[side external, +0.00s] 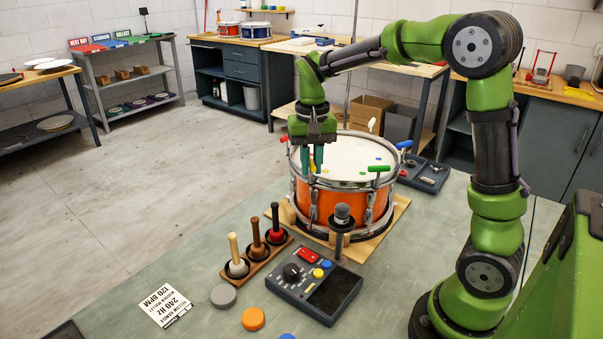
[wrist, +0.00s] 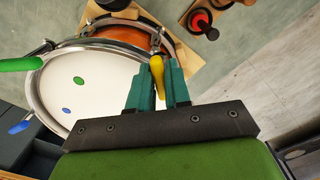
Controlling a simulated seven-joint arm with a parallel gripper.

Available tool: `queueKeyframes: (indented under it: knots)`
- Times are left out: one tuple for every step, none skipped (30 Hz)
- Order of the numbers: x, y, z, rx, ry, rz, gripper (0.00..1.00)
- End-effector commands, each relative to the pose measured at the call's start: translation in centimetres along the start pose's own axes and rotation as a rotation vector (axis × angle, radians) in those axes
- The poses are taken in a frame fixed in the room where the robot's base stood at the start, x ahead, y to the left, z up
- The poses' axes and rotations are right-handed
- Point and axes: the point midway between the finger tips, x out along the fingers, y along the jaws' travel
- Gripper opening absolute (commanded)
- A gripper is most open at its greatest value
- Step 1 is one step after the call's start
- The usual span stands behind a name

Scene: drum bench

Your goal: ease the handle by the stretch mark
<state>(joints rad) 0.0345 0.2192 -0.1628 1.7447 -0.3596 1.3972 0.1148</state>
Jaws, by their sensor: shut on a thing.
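The orange drum (side external: 327,198) with a white head (side external: 345,150) stands on a wooden board. T-shaped handles in several colours sit around its rim. My gripper (side external: 316,170) is at the rim's near left side, pointing down. In the wrist view my gripper (wrist: 158,92) has its teal fingers closed on the yellow handle (wrist: 157,72), which sits at the rim. In the side view the fingers mostly hide this handle. The green handle (side external: 379,168) and blue handle (side external: 404,144) are apart from my gripper. I cannot pick out a stretch mark; coloured dots lie on the head.
A control box (side external: 314,290) with a knob and buttons stands in front of the drum. A rack of mallets (side external: 256,254) stands left of it. A printed card (side external: 166,304) and coloured discs (side external: 253,318) lie nearby. A dark tray (side external: 424,174) is behind right.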

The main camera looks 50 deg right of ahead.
Motion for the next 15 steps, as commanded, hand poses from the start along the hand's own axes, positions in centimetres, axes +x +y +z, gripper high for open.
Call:
queueKeyframes:
  knots:
    - [-0.17,0.00,-0.04,0.002,0.003,-0.002,0.00]
    - [-0.17,0.00,-0.04,0.002,0.003,-0.002,0.00]
    - [-0.17,0.00,-0.04,0.002,0.003,-0.002,0.00]
    - [-0.17,0.00,-0.04,0.003,0.003,-0.002,0.00]
    - [-0.18,0.00,-0.04,0.003,0.003,-0.002,0.22]
    - [-0.17,0.00,-0.04,0.003,0.003,-0.002,0.28]
    - [-0.16,0.00,-0.04,0.003,0.003,-0.002,0.33]
    - [-0.15,0.00,-0.04,0.003,0.003,-0.002,0.38]
    - [-0.13,0.00,-0.03,0.003,0.002,-0.002,0.38]
    - [-0.12,0.00,-0.03,0.003,0.002,-0.001,0.38]
    - [-0.10,0.00,-0.03,0.003,0.002,-0.001,0.38]
    - [-0.09,0.00,-0.02,0.003,0.002,-0.001,0.38]
    - [-0.08,0.00,-0.02,0.003,0.001,-0.001,0.38]
    - [-0.07,0.00,-0.02,0.003,0.001,-0.001,0.38]
    - [-0.07,0.00,-0.02,0.003,0.001,-0.001,0.38]
